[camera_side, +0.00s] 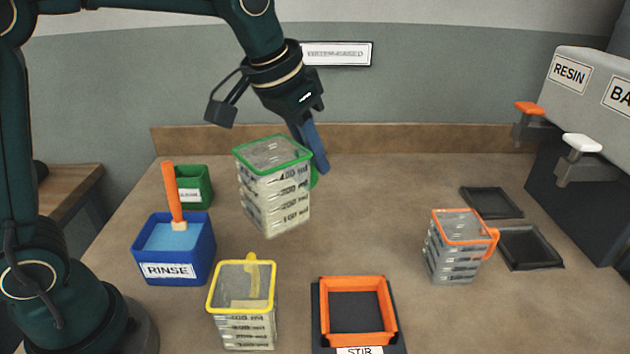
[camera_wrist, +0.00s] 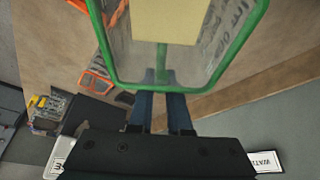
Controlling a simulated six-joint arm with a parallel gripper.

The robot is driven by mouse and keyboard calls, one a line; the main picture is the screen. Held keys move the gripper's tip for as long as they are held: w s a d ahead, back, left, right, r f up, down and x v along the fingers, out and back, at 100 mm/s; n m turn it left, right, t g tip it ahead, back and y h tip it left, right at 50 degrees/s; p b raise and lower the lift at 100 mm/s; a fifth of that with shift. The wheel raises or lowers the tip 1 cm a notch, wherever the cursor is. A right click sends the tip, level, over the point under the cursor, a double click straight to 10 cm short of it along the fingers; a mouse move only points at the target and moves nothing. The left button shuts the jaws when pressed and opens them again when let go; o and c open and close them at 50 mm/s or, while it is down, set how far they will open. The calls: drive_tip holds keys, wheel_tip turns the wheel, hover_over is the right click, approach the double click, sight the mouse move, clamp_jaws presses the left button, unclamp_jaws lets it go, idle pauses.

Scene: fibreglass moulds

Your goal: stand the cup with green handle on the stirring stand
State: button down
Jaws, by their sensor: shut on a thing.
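The cup with the green handle (camera_side: 273,190) is a clear square cup with a green rim and volume marks. My gripper (camera_side: 314,165) is shut on its green handle at the cup's right side. The cup looks held above the table, slightly tilted. In the wrist view the cup (camera_wrist: 185,55) fills the top, with the blue fingers (camera_wrist: 161,95) at its handle; a pale yellowish patch shows inside it. The stirring stand (camera_side: 357,312) is an orange square frame on a dark base labelled STIR, at the front centre, and it is empty.
A yellow-rimmed cup (camera_side: 243,305) stands left of the stand. An orange-rimmed cup (camera_side: 458,247) stands to the right, near two black trays (camera_side: 528,247). A blue RINSE tub (camera_side: 172,250) with an orange-handled brush and a green bin (camera_side: 195,187) are at left. Resin dispensers (camera_side: 590,110) stand far right.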

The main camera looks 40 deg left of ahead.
drive_tip(key=d+f+m+h, duration=0.1)
drive_tip(key=d+f+m, duration=0.1)
drive_tip(key=d, duration=0.6)
drive_tip(key=d+f+m, duration=0.2)
drive_tip(key=d+f, duration=0.1)
drive_tip(key=d, duration=0.5)
drive_tip(key=s+d+f+m+g+h, duration=0.1)
drive_tip(key=s+d+f+m, duration=0.2)
drive_tip(key=s+d, duration=0.4)
drive_tip(key=shift+d+f, duration=0.85)
drive_tip(key=shift+f, duration=0.05)
drive_tip(key=shift+w+a+f, duration=0.4)
drive_tip(key=shift+w+a, duration=0.9)
drive_tip(key=shift+w+a+f, duration=0.35)
drive_tip(key=shift+w+a, duration=0.95)
drive_tip(key=shift+a, duration=0.05)
drive_tip(key=shift+w+a+f, duration=0.4)
drive_tip(key=shift+w+a, duration=0.9)
drive_tip(key=shift+f, duration=0.3)
